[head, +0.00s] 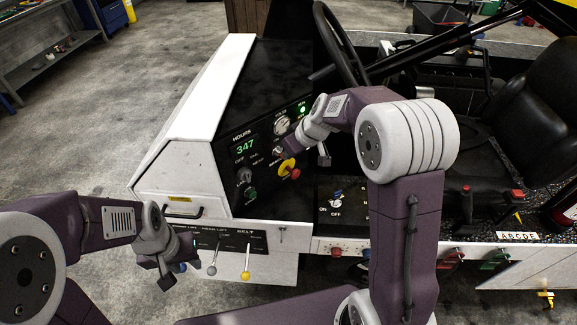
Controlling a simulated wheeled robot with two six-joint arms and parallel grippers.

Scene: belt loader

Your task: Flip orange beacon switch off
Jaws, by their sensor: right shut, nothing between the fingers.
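The dark control panel (262,125) of the belt loader faces me, with several knobs, lights and an hour display. My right gripper (281,152) is shut and empty, in front of the panel just above a yellow and red stop button (288,169). Whether it touches the panel I cannot tell. A switch marked ON and OFF (337,195) is on the lower panel to its right. No label naming the beacon is readable, and no clearly orange switch stands out; my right gripper and arm hide part of the panel. My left gripper (172,274) hangs low at the left, beside the lever strip; its opening is unclear.
A grey-knobbed lever (213,258) and a yellow-knobbed lever (246,262) stick out below the panel. A steering wheel (340,45) and black seat (545,95) are behind and right. The floor (120,120) left of the white housing (190,135) is clear.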

